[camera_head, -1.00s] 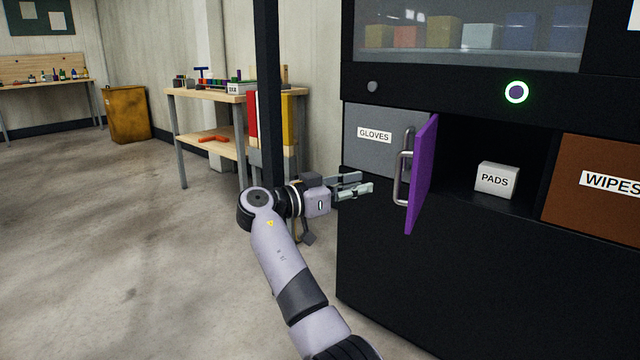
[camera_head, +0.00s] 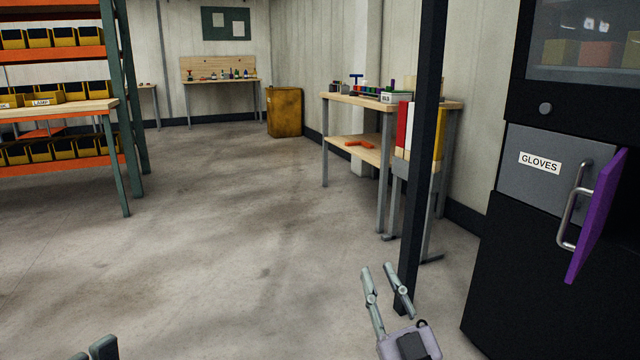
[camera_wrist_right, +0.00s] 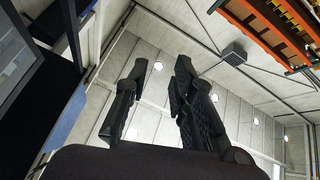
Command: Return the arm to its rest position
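My right gripper (camera_head: 378,268) is at the bottom of the head view with its fingers pointing up. The fingers are apart with nothing between them. The right wrist view also shows the two dark fingers of the right gripper (camera_wrist_right: 162,68) apart and empty, against the ceiling. It is well clear of the purple door (camera_head: 594,216) and its metal handle (camera_head: 572,218), which stand at the right.
The black cabinet (camera_head: 500,275) with a grey GLOVES door (camera_head: 545,183) stands at the right. A dark post (camera_head: 425,140) rises just beyond my right gripper. A workbench (camera_head: 345,98) and yellow bin (camera_head: 285,112) stand farther back, a shelf rack (camera_head: 112,60) at left. The middle floor is clear.

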